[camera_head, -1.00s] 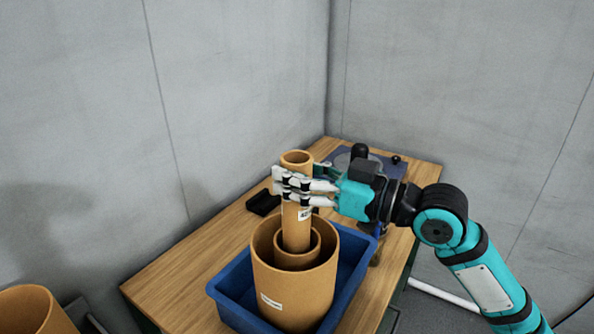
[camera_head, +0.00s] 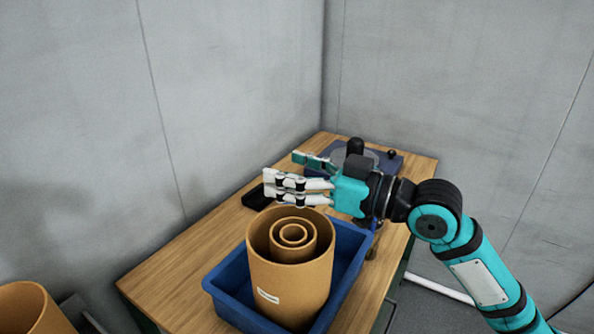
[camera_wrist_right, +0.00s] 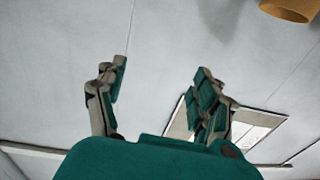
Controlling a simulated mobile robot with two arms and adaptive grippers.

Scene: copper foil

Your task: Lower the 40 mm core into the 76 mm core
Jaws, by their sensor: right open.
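The 40 mm core (camera_head: 280,236), a thin brown cardboard tube, stands inside the 76 mm core (camera_head: 293,257). Its top ring shows about level with the ring around it. Both stand inside a much wider brown core (camera_head: 290,292) with a white label. Their lower parts are hidden by its wall. My right gripper (camera_head: 284,171) is open and empty, above and behind the nested cores, with its fingers pointing left. In the right wrist view its fingers (camera_wrist_right: 160,95) are spread with nothing between them. My left gripper is not in view.
The wide core stands in a blue tray (camera_head: 224,302) on a wooden table (camera_head: 172,280). A small black tray (camera_head: 257,198) lies behind it. A dark flat device (camera_head: 393,164) with black knobs is at the back right. Another wide brown core (camera_head: 30,307) is at lower left.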

